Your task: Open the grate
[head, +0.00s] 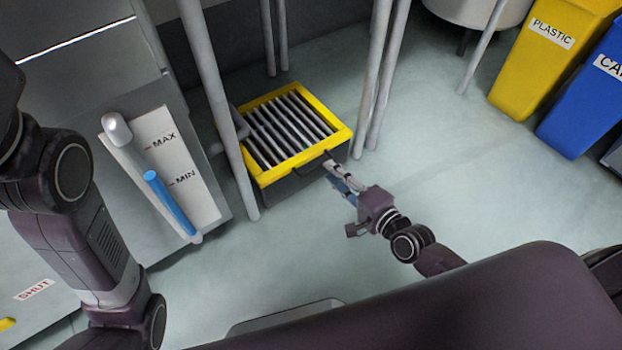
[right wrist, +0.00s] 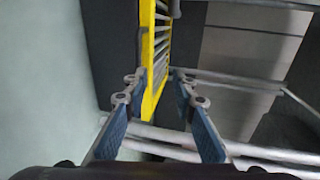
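The grate (head: 292,128) has a yellow frame with grey bars and lies on top of a dark box (head: 300,180) on the floor. A dark handle (head: 312,163) sits on its near side. My right gripper (head: 335,176) is at the near right corner of the grate, beside the handle. In the right wrist view the grate's yellow edge (right wrist: 149,60) shows between the two blue-padded fingers of the right gripper (right wrist: 160,88). The fingers are apart, with a gap between them, and I cannot tell whether they touch the grate. My left arm shows, but its gripper is out of view.
Grey upright poles (head: 215,85) stand left of, behind and right of the grate. A panel with MAX and MIN marks (head: 165,160) is at the left. Yellow (head: 540,60) and blue (head: 590,105) bins stand at the back right. The floor to the right is clear.

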